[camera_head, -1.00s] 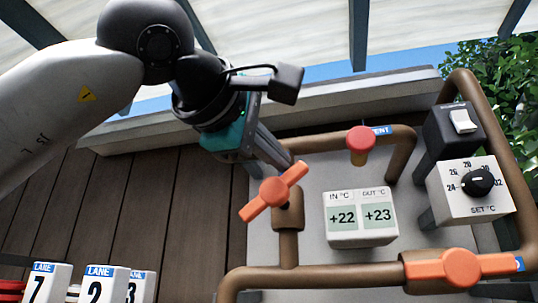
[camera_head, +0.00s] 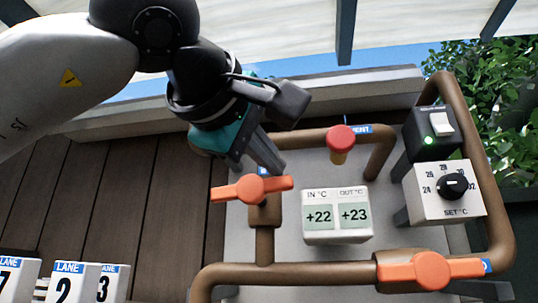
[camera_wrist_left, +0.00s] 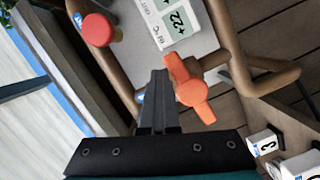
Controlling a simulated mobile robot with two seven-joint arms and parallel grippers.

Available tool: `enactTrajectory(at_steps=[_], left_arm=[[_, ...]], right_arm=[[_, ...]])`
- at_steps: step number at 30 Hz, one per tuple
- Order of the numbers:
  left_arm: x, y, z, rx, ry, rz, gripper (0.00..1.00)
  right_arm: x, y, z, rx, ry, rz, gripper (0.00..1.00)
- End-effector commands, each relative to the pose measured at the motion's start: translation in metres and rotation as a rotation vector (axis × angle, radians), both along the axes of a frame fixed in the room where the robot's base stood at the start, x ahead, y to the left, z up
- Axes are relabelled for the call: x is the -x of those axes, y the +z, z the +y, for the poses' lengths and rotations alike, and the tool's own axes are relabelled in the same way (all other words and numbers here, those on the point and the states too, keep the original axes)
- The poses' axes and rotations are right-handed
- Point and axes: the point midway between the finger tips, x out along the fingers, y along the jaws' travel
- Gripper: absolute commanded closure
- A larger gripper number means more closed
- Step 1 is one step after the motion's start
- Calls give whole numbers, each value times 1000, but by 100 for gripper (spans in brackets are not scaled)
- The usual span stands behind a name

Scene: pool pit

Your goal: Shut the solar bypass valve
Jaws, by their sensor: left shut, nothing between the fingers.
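An orange valve handle (camera_head: 252,188) sits on the short vertical pipe at the left of the panel. It lies nearly level, across that pipe; it also shows in the left wrist view (camera_wrist_left: 190,92). My left gripper (camera_head: 275,165) is shut and empty, its fingertips just above the handle's right arm. In the left wrist view the fingers (camera_wrist_left: 157,85) are together beside the handle; I cannot tell if they touch it. A second orange handle (camera_head: 432,270) lies along the lower horizontal pipe. No readable label names the bypass valve. My right gripper is out of view.
A red vent knob (camera_head: 341,139) stands right of my fingers. A temperature display (camera_head: 336,214) is below it. A switch box (camera_head: 428,135) with a green light and a set dial (camera_head: 445,192) are at right. Brown pipes (camera_head: 285,140) frame the panel. Lane markers (camera_head: 70,283) stand lower left.

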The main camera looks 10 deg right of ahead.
Motion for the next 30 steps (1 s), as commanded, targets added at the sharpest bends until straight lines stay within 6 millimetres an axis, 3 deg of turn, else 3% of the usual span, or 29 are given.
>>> enactTrajectory(at_steps=[20, 30], left_arm=[[0, 0, -1, -12, -1, -1, 100], [4, 36, 7, -11, -8, -2, 100]], right_arm=[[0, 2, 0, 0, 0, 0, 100], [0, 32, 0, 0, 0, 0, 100]])
